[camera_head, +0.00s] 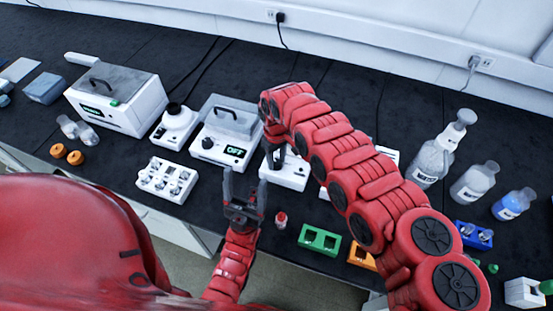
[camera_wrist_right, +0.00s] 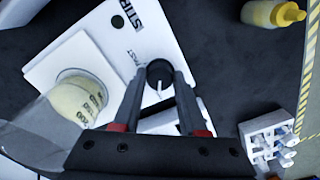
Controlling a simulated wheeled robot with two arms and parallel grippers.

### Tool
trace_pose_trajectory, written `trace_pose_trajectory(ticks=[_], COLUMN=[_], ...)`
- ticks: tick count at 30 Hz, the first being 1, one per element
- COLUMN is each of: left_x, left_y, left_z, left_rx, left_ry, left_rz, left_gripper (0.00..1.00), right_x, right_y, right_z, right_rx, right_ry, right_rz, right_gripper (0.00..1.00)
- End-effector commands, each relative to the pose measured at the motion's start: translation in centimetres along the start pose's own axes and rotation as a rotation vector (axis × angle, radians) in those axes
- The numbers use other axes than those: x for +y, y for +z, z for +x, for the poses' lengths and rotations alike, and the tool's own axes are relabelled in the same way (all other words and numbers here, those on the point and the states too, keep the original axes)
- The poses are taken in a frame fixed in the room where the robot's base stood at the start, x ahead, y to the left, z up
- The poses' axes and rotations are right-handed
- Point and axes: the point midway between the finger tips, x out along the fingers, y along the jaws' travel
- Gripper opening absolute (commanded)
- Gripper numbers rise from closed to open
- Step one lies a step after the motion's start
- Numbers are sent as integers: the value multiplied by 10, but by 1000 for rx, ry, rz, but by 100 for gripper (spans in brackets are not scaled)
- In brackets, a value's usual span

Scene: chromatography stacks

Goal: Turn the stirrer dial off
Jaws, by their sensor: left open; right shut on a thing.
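The white stirrer (camera_head: 284,176) stands on the dark bench, partly hidden by my right arm in the head view. In the right wrist view the stirrer plate (camera_wrist_right: 95,40) shows lettering and a small dark green disc. Its black dial (camera_wrist_right: 160,75) has a white pointer line and sits between the fingertips of my right gripper (camera_wrist_right: 158,78), which is shut on it. A beaker (camera_wrist_right: 78,92) with pale yellow contents and printed marks stands on the plate. In the head view my right gripper (camera_head: 274,148) reaches down at the stirrer. My left gripper (camera_head: 244,180) is open and empty before it.
Left of the stirrer stands a white device (camera_head: 222,135) whose display reads OFF. A white rack (camera_head: 167,180) holds several small items. A small red-capped vial (camera_head: 281,219) and a green rack (camera_head: 319,239) are near the front edge. Bottles (camera_head: 474,184) stand right.

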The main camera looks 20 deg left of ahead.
Motion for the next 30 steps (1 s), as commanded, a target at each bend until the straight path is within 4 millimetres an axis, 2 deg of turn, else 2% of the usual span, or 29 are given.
trace_pose_trajectory(ticks=[2,3,7,8,16,20,23,30], left_x=[0,0,0,0,0,0,0,1], left_y=[0,0,0,0,0,0,1,3], left_z=[0,0,0,0,0,-2,-4,-19], left_rx=[0,0,0,0,0,0,0,0], left_ry=[0,0,0,0,0,0,0,0], left_rz=[0,0,0,0,0,0,0,0], left_gripper=[72,72,72,72,72,72,72,72], right_x=[0,0,0,0,0,1,2,2], right_y=[0,0,0,0,0,-1,-1,-2], right_z=[0,0,0,0,0,-9,-25,-87], right_rx=[-1,0,0,0,0,2,4,8], right_ry=[0,0,0,0,0,1,2,5], right_rz=[-1,-1,-1,0,0,1,2,0], right_gripper=[0,45,69,72,72,72,72,72])
